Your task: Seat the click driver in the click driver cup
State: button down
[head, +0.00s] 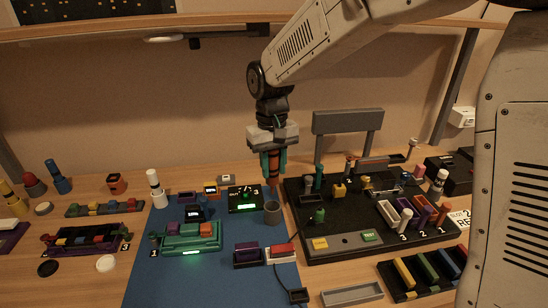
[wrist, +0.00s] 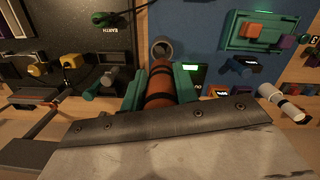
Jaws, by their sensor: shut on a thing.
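The click driver (head: 274,172) is an orange-brown cylinder with black bands. My gripper (head: 273,163) is shut on it, a teal finger on either side, and it hangs about upright. The click driver cup (head: 272,212) is a small grey round cup on the blue mat, beside the black board. In the head view the driver's lower end is just above the cup, with a small gap. In the wrist view the driver (wrist: 160,84) points toward the cup (wrist: 162,48), whose dark open mouth shows. The driver's lower tip is hard to make out.
A black display box with green digits (head: 244,199) stands left of the cup. The black board (head: 345,250) with several pegs and parts lies to the right. A green tray (head: 190,240) with coloured blocks sits on the blue mat (head: 150,270). Purple and red blocks stand in front.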

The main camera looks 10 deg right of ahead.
aim_at(274, 186)
jog(key=shift+f, duration=1.65)
jog(key=shift+f, duration=3.15)
jog(key=c, duration=1)
grip_release()
jog(key=shift+r, duration=0.1)
jog(key=r, duration=0.7)
jog(key=shift+w+a+r, duration=0.1)
jog(key=shift+w+r, duration=0.15)
jog(key=shift+r, duration=0.05)
jog(key=s+d+r+m, duration=0.1)
jog(key=s+d+r, duration=0.2)
jog(key=s+d, duration=0.3)
jog(key=s+d+r+m+t, duration=0.1)
jog(key=s+d+r, duration=0.2)
jog(key=s, duration=1)
jog(key=s+d+r+m+t, duration=0.1)
jog(key=s+d+r, duration=0.2)
jog(key=s+d, duration=0.5)
jog(key=shift+s+d+r, duration=0.25)
jog(key=shift+s+d, duration=0.05)
jog(key=shift+s, duration=0.85)
